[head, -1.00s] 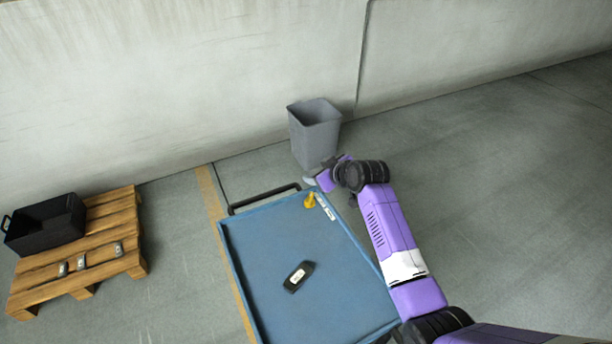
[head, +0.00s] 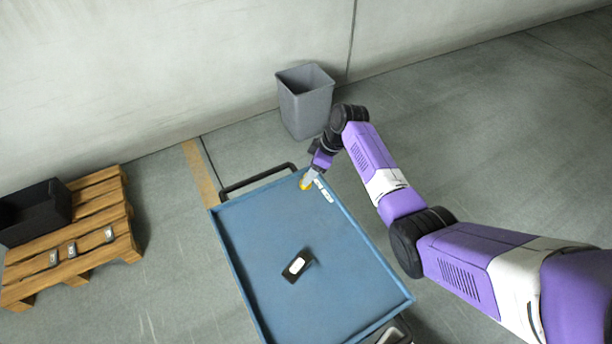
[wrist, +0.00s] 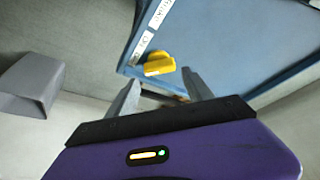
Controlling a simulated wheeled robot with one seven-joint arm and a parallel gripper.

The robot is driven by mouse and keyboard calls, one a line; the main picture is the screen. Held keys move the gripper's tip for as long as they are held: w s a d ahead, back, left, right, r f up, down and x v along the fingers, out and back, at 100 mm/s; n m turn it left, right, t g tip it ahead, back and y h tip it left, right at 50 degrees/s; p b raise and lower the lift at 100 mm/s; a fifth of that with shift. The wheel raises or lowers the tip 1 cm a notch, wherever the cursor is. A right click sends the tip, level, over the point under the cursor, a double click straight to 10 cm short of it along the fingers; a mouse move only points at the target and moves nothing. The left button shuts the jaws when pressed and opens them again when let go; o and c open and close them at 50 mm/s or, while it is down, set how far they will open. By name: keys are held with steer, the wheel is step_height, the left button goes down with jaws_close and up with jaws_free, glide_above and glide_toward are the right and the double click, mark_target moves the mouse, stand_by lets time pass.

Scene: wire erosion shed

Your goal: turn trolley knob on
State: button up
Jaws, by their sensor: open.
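The yellow knob (wrist: 159,64) sits on the far corner of the blue trolley (head: 262,225), beside white labels. In the wrist view the knob is just beyond my fingertips, with its bar lying roughly across the picture. In the head view the knob (head: 305,184) is partly hidden by my gripper (head: 312,176), which is at that corner of the trolley. My gripper also shows in the wrist view (wrist: 162,88), its two fingers apart and nothing between them. I cannot tell whether a finger touches the knob.
A black device (head: 297,266) with a pale face lies on the trolley top. A black handle (head: 258,178) runs along the trolley's far end. A grey bin (head: 305,103) stands behind by the wall. A wooden pallet (head: 100,228) with a black crate (head: 35,212) is at left.

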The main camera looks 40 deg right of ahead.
steer(key=shift+x, duration=1.95)
steer(key=c, duration=1.1)
